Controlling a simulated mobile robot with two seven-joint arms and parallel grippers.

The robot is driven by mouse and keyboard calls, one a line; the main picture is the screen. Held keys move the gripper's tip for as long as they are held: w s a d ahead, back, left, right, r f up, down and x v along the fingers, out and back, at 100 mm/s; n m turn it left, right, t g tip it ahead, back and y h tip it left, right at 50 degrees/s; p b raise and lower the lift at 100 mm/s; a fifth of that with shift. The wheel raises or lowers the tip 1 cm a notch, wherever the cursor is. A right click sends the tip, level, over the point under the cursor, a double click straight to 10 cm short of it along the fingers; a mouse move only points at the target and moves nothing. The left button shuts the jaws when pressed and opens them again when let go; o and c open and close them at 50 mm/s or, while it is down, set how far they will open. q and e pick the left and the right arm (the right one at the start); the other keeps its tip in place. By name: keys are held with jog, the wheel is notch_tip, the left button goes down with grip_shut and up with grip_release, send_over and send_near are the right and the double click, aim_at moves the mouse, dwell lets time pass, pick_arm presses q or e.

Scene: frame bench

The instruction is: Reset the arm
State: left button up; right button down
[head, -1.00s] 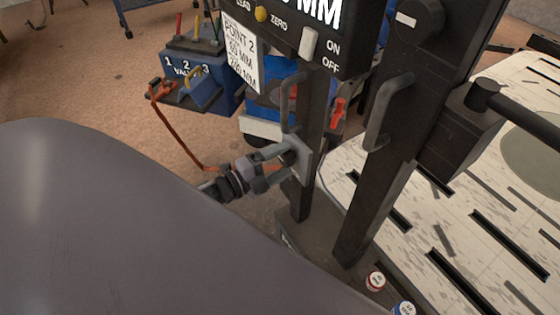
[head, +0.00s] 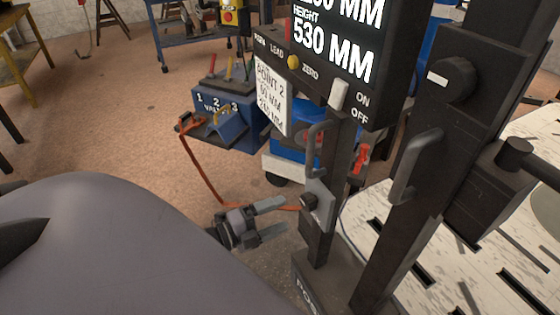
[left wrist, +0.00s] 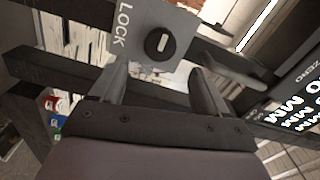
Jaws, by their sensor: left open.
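My left gripper (head: 284,217) is open and empty in the head view. It stands just left of a grey plate (head: 321,208) with a small dark knob (head: 308,201) on a black upright post. In the left wrist view the two fingers of my left gripper (left wrist: 157,72) are spread apart. The plate (left wrist: 182,22) there reads LOCK, and its round dark knob (left wrist: 159,44) shows beyond the fingertips, between them in the picture and clear of them. My right gripper is not in view.
A black display box (head: 338,60) with a switch and hanging card (head: 272,95) is above the gripper. Black posts with handles (head: 415,165) stand right, before a pale slotted table (head: 400,262). A blue valve stand (head: 228,108) with an orange hose (head: 200,170) is behind.

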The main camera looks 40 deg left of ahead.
pick_arm(q)
jog(key=s+d+f+n+g+y+p, duration=0.2)
jog(key=s+d+n+g+y+p, duration=0.2)
jog(key=s+d+n, duration=0.7)
jog(key=d+n+g+p, duration=0.1)
jog(key=n+g+p, duration=0.1)
jog(key=n, duration=0.5)
jog(key=shift+s+f+y, duration=0.15)
jog(key=shift+f+y, duration=0.2)
jog(key=shift+y, duration=0.05)
